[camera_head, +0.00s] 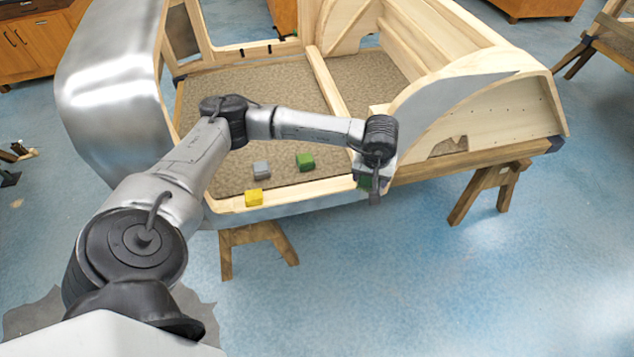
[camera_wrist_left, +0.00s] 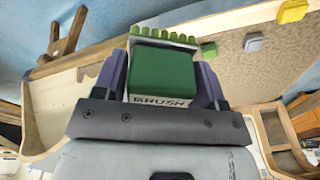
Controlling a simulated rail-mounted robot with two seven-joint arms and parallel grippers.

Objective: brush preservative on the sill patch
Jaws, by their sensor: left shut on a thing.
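My left gripper (camera_head: 370,182) is shut on a green block-shaped brush (camera_wrist_left: 162,72) labelled "BRUSH". Its two fingers (camera_wrist_left: 162,85) grip it from both sides in the left wrist view, with lighter green bristles (camera_wrist_left: 178,42) at its far end. In the head view the gripper is at the front sill (camera_head: 310,191) of the wooden bodyframe, and the wrist hides most of the brush. Whether the bristles touch the wood cannot be told. A brown irregular patch (camera_head: 448,146) shows low on the side panel, right of the gripper. My right gripper is not in view.
A yellow block (camera_head: 254,197) sits on the sill; a grey block (camera_head: 260,168) and a green block (camera_head: 304,161) lie on the brown floor panel (camera_head: 260,95). A wooden trestle (camera_head: 487,188) supports the frame. A curved metal panel (camera_head: 105,75) rises at left. The front floor is clear.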

